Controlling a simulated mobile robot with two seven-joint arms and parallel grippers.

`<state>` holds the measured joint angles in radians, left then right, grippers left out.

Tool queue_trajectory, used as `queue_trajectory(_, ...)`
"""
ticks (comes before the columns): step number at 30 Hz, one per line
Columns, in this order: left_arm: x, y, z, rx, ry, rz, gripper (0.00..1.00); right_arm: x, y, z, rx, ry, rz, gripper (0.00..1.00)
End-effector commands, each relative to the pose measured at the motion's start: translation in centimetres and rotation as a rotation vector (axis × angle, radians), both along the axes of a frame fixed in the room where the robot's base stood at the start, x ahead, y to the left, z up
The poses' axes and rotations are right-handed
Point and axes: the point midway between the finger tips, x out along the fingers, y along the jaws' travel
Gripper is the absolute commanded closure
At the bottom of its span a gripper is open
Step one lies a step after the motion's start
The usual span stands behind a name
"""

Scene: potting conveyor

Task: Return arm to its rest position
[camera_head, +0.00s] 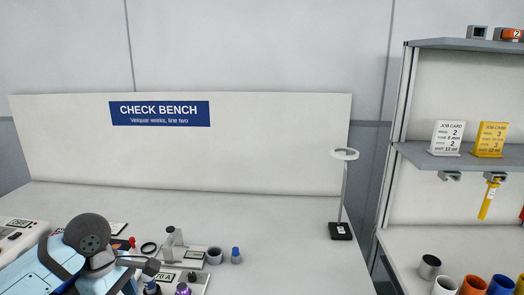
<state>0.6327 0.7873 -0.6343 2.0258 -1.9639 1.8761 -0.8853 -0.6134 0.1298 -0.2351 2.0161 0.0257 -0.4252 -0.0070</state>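My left arm (62,258), light blue with a dark grey round joint, reaches in at the lower left, over the front left of the check bench. Its gripper (150,266) seems to be the small dark grey part at the arm's right end, low over the bench items. I cannot make out its fingers or whether it holds anything. My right arm and gripper are not in view.
The white bench (290,235) has clear room at its middle and right. A ring lamp (341,230) stands at the right. Beyond is a shelf (460,156) with job cards and cups.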

Motion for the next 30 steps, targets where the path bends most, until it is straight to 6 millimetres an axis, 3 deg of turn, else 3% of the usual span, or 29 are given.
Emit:
queue_trajectory(1,-0.9,-2.1,-1.3,-0.098,0.036,0.005,0.42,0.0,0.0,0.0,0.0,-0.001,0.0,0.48)
queue_trajectory(6,-3.9,-9.4,-3.3,-0.493,0.185,0.092,0.42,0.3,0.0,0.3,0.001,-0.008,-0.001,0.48)
queue_trajectory(9,-6.0,-13.9,-3.2,-0.787,0.337,0.216,0.42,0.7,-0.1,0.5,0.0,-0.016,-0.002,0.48)
queue_trajectory(13,-7.5,-18.2,-1.4,-1.217,0.633,0.508,0.42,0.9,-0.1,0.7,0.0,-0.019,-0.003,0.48)
queue_trajectory(15,-7.2,-18.9,-0.6,-1.435,0.829,0.725,0.42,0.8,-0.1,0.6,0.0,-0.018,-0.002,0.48)
queue_trajectory(18,-5.9,-18.0,-1.2,-1.691,1.133,1.092,0.42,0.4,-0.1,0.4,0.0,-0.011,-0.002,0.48)
queue_trajectory(20,-5.1,-16.6,-2.8,-1.809,1.325,1.341,0.42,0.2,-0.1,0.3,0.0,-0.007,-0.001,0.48)
queue_trajectory(23,-4.9,-13.7,-8.0,-1.929,1.655,1.805,0.42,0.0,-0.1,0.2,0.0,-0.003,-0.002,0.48)
queue_trajectory(24,-5.3,-12.6,-10.6,1.745,-1.601,-1.796,0.42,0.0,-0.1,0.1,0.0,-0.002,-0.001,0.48)
queue_trajectory(27,-7.6,-10.8,-16.5,1.329,-1.429,-1.695,0.42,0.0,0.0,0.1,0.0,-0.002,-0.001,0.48)
queue_trajectory(30,-10.7,-9.9,-21.3,1.029,-1.286,-1.599,0.42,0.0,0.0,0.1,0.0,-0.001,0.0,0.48)
